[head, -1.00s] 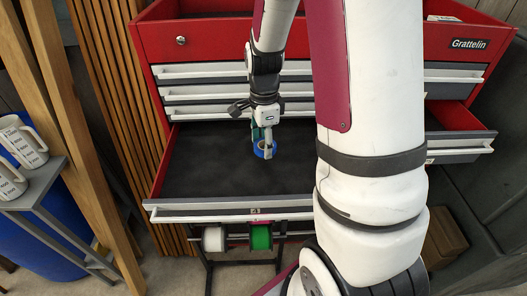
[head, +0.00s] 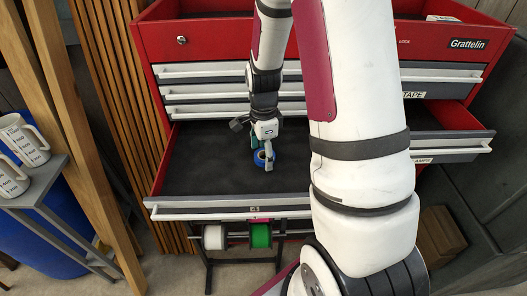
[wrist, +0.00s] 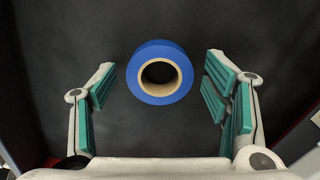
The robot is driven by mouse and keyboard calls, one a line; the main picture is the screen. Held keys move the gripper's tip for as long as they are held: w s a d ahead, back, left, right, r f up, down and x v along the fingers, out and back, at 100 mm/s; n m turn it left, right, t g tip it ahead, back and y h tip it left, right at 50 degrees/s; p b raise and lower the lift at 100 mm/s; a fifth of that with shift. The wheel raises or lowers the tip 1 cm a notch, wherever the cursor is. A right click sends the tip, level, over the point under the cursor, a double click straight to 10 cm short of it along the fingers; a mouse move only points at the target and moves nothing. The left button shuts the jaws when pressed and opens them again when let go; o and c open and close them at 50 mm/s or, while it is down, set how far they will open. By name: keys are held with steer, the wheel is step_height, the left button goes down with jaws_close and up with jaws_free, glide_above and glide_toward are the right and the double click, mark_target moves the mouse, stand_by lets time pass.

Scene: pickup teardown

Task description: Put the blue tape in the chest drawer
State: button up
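The blue tape (head: 259,161) is a blue roll with a tan core. It is inside the open chest drawer (head: 205,165), which has a dark floor. My gripper (head: 262,147) is over the drawer, just above the tape, pointing down. In the wrist view the tape (wrist: 160,85) is centred between the fingers of my gripper (wrist: 160,85), with a clear gap on both sides. The fingers are wide open and touch nothing. The tape's flat face is toward the wrist camera. Whether it rests fully on the drawer floor is hard to tell.
The red tool chest (head: 205,40) has several shut drawers above the open one. My arm hides part of the drawer's right side. White and green spools (head: 260,236) hang below the drawer front. A grey side table (head: 45,185) with mugs (head: 25,140) stands left, beside wooden posts.

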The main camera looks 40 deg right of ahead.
mark_target(263, 159)
steer(key=shift+r, duration=0.1)
step_height(263, 159, up, 11)
steer(key=b, duration=0.1)
steer(key=s+a+r+n+t, duration=0.5)
steer(key=s+a+r+n, duration=0.9)
steer(key=n, duration=0.7)
steer(key=shift+r+n+t, duration=0.3)
steer(key=shift+r+n, duration=0.1)
steer(key=shift+r, duration=0.05)
steer(key=shift+b, duration=0.3)
